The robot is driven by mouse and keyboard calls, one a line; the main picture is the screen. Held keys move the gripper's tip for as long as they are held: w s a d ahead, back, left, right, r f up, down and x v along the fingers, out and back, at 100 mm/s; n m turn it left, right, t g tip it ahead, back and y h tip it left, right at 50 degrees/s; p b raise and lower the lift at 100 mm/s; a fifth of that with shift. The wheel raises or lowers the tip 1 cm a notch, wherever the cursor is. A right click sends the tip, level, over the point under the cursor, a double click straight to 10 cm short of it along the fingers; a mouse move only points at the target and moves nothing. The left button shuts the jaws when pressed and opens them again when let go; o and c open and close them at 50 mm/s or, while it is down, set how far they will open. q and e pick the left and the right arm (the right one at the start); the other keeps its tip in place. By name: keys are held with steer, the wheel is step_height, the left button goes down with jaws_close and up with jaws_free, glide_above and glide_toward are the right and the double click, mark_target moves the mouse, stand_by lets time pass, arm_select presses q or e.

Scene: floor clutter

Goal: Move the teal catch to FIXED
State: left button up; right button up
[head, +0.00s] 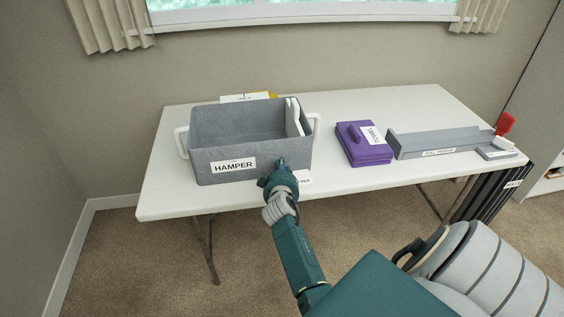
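I cannot make out the teal catch as a separate thing. My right gripper (279,165) is at the front wall of the grey hamper (215,166), near its lower right part. The gripper and wrist are dark teal, so a teal part there would be hard to tell apart. The fingertips are small and dark, and I cannot tell whether they are open or shut or touch anything. A small white label (304,181) shows just right of the gripper, partly hidden, and its text is not readable. My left gripper is not in view.
The hamper has white side handles and stands on a white table (170,204). Right of it are a purple towel stack (366,155), a long grey holder (440,141) and a red item (505,123). Dark slats (492,195) stand at the table's right end. The table's front left is clear.

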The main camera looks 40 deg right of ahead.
steer(key=o, duration=0.3)
steer(key=shift+w, duration=0.1)
steer(key=v, duration=0.7)
steer(key=shift+s+a+r, duration=0.1)
steer(key=shift+s+a, duration=0.1)
